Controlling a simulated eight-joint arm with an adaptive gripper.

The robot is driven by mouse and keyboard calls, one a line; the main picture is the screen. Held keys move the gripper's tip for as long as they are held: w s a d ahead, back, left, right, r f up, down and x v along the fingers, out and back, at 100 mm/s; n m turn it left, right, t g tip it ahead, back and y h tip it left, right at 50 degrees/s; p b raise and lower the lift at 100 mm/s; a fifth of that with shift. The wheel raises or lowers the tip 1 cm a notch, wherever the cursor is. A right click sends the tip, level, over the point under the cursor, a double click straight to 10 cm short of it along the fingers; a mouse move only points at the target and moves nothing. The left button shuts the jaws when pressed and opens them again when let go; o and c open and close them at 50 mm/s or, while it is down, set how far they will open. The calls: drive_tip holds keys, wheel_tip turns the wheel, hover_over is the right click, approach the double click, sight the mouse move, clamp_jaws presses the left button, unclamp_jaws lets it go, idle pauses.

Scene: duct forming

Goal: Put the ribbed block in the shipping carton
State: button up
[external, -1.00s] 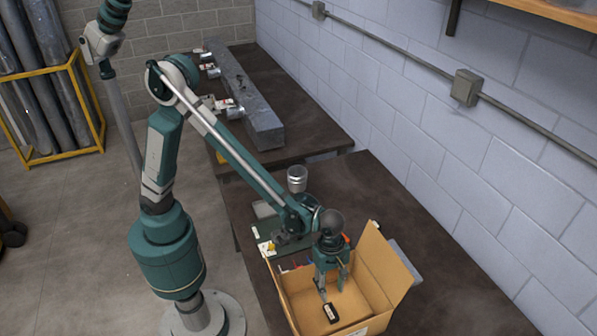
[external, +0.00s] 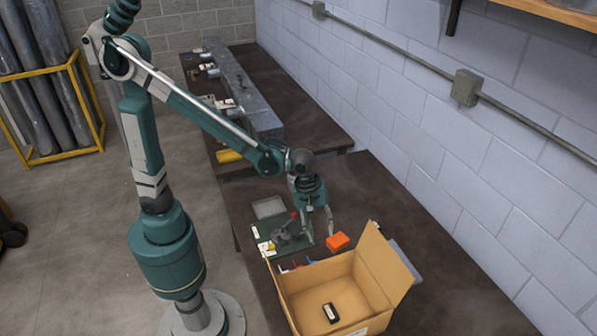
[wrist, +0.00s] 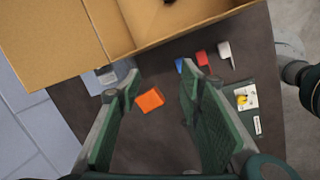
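The open shipping carton (external: 292,303) stands on the near part of the dark table, and its edge shows at the top of the wrist view (wrist: 60,35). A small black block with a pale mark (external: 331,312) lies on the carton floor. An orange block (external: 338,241) sits on the table just behind the carton; it also shows in the wrist view (wrist: 150,99). I cannot make out ribs on either block. My gripper (external: 320,236) is open and empty, pointing down above the table beside the orange block, with its fingers (wrist: 161,80) apart.
A green board (external: 277,236) with a small white-and-yellow part lies left of my gripper. Small blue, red (wrist: 202,58) and white items lie beside the carton. A raised carton flap (external: 385,266) stands on the right. A block wall bounds the right side.

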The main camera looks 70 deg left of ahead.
drive_tip(key=s+a+r+m+t, duration=0.1)
drive_tip(key=s+a+r+m, duration=0.2)
drive_tip(key=a, duration=0.7)
drive_tip(key=s+a+r+m+t, duration=0.1)
drive_tip(key=a+r+m, duration=0.25)
drive_tip(key=a, duration=0.65)
drive_tip(key=s+a+m+t+y, duration=0.1)
drive_tip(key=s+a+m, duration=0.2)
drive_tip(key=s+a, duration=0.2)
drive_tip(key=s+a+r+m+t+y, duration=0.1)
drive_tip(key=s+a, duration=0.5)
drive_tip(key=a, duration=0.6)
drive_tip(key=shift+r+m+t, duration=0.15)
drive_tip(key=shift+m+t, duration=0.45)
drive_tip(key=shift+m, duration=0.65)
drive_tip(key=shift+a, duration=0.1)
